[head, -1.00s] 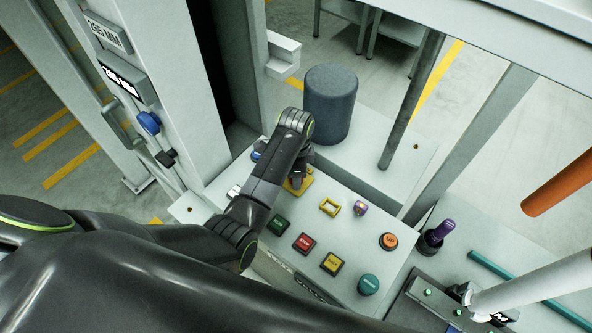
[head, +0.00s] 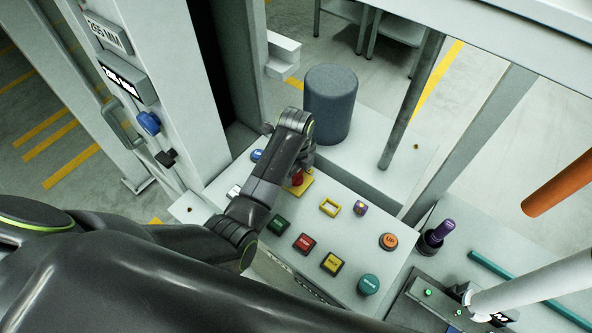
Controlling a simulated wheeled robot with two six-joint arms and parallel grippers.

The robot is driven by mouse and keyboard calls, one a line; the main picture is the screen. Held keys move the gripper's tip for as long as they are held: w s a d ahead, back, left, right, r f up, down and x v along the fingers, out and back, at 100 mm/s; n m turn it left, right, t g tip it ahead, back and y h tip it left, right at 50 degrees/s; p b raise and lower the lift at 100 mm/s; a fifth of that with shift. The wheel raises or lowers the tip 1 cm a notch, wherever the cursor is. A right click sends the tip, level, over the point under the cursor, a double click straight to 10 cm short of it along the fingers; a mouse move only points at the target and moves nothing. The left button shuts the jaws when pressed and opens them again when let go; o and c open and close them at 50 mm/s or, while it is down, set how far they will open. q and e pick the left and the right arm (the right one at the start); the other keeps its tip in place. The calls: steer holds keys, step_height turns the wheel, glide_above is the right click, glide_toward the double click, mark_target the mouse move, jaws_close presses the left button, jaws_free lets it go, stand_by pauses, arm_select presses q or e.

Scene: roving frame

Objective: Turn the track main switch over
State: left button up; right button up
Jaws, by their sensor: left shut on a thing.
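A red knob (head: 297,179) on a yellow plate (head: 305,188) sits at the back of the sloping control panel; I take it to be the track main switch. My left arm reaches across the panel from the left. Its gripper (head: 301,169) is at the red knob and shut on it. The wrist hides most of the fingers and part of the knob, so the exact angle of the knob cannot be told. My right gripper is not in view.
A grey round stool (head: 331,103) stands behind. A post (head: 412,100) rises at right.

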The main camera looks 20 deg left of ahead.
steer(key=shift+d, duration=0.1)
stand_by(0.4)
arm_select(q)
steer(key=o, duration=1)
